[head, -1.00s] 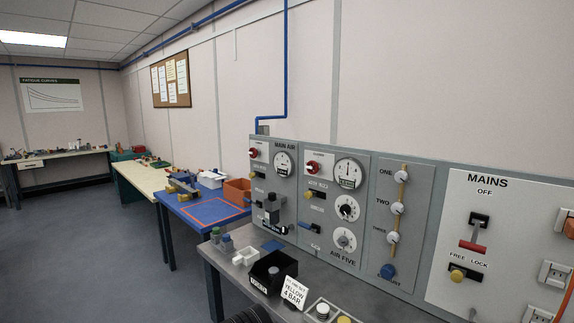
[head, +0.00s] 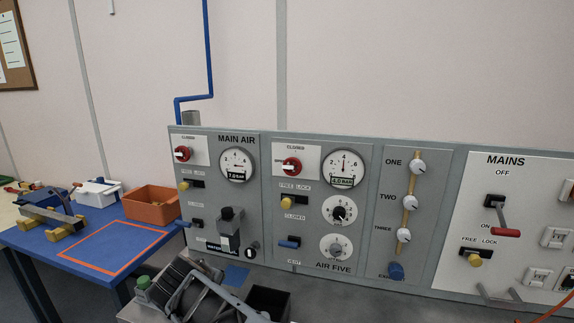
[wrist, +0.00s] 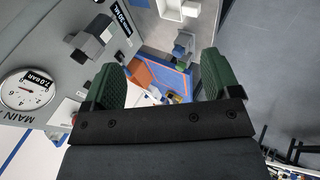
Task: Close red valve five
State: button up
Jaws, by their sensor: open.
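Red valve five (head: 291,166) is a red round knob with a white handle on a white plate, at the upper left of the AIR FIVE panel (head: 318,210). Its handle looks about level, its end towards the word at the left, with CLOSED printed above. The gauge beside it (head: 343,168) reads about 4 bar. In the wrist view my gripper (wrist: 160,75) is open and empty, its green fingers wide apart. It is beside the MAIN AIR panel, whose gauge (wrist: 28,92) shows at the left. Valve five is not clear in the wrist view.
A similar red valve (head: 183,154) is on the MAIN AIR panel, left of valve five. A yellow lock knob (head: 288,202) and a blue lever (head: 289,242) stick out below valve five. An orange bin (head: 150,205) stands on the blue table (head: 50,240).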

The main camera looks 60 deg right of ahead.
jog(key=shift+o, duration=0.5)
jog(key=d+r+n+h, duration=0.3)
jog(key=d+r, duration=0.1)
jog(key=d, duration=0.3)
jog(key=d+r+n+h, duration=0.3)
jog(key=d+r, duration=0.2)
jog(key=d, duration=0.2)
jog(key=shift+d+r+h, duration=0.25)
jog(key=shift+d+h, duration=0.1)
jog(key=shift+h, duration=0.05)
jog(key=n+t+h, duration=0.1)
jog(key=n+h, duration=0.3)
jog(key=n, duration=0.5)
send_near(292, 167)
jog(key=shift+h, duration=0.3)
jog(key=p+x, duration=0.2)
jog(key=x, duration=0.7)
jog(key=shift+w+d+f, duration=0.2)
jog(key=shift+d, duration=0.15)
jog(key=shift+p+x, duration=0.3)
jog(key=shift+x, duration=0.6)
jog(key=shift+f, duration=0.1)
jog(key=c, duration=0.9)
